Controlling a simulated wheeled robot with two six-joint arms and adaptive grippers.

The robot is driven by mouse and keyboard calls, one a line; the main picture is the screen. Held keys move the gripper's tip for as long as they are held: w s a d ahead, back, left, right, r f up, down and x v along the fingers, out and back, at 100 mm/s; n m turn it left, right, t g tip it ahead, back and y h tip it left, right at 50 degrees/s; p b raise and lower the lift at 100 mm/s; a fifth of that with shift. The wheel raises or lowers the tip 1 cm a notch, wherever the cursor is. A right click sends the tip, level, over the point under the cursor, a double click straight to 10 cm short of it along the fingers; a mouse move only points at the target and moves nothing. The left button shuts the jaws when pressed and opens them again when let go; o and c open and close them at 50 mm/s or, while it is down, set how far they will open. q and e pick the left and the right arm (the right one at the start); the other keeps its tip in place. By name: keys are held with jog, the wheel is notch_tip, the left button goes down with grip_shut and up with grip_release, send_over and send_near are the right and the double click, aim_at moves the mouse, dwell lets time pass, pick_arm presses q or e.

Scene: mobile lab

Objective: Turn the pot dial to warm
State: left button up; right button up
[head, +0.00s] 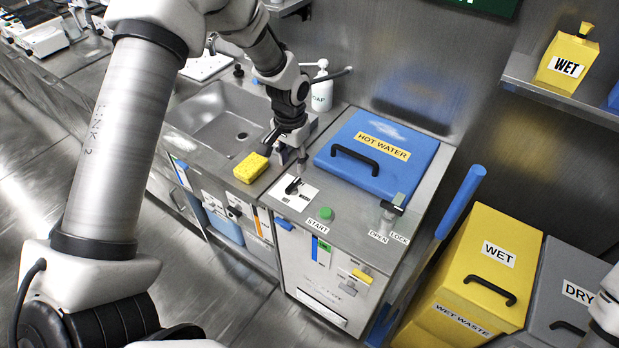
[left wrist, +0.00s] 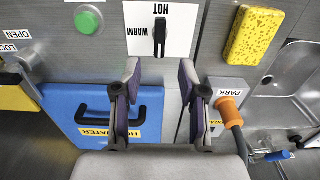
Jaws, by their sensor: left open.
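The pot dial is a black lever-like knob (head: 293,186) on a white plate on the steel counter, in front of the blue HOT WATER lid (head: 340,168). In the left wrist view the dial (left wrist: 160,36) stands lengthwise in line with the HOT label, with WARM to its left. I cannot tell which end is its pointer. My left gripper (head: 296,155) hangs above the counter just behind the dial plate. In the left wrist view its two fingers (left wrist: 160,75) are spread and empty, with the dial ahead of the gap, apparently untouched. My right gripper is out of view.
A yellow sponge (head: 251,167) lies left of the dial by the sink (head: 215,115). A green START button (head: 326,213) and an OPEN/LOCK latch (head: 390,210) are to its right. An orange-ended PARK handle (left wrist: 229,108) is close to the left gripper.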

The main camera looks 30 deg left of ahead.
aim_at(293, 184)
pick_arm(q)
jog(key=f, duration=0.2)
jog(key=s, duration=0.1)
jog(key=shift+s+a+f+p, duration=0.1)
jog(key=shift+a+f+p, duration=0.2)
jog(key=shift+f, duration=0.1)
jog(key=f, duration=0.1)
jog(key=w+f, duration=0.1)
jog(key=f, duration=0.1)
jog(key=d+f, duration=0.1)
jog(key=shift+w+f, duration=0.15)
jog(key=shift+f, duration=0.05)
jog(key=shift+a+f, duration=0.15)
jog(key=shift+s+a, duration=0.15)
jog(key=shift+s, duration=0.2)
jog(key=shift+w, duration=0.1)
grip_shut()
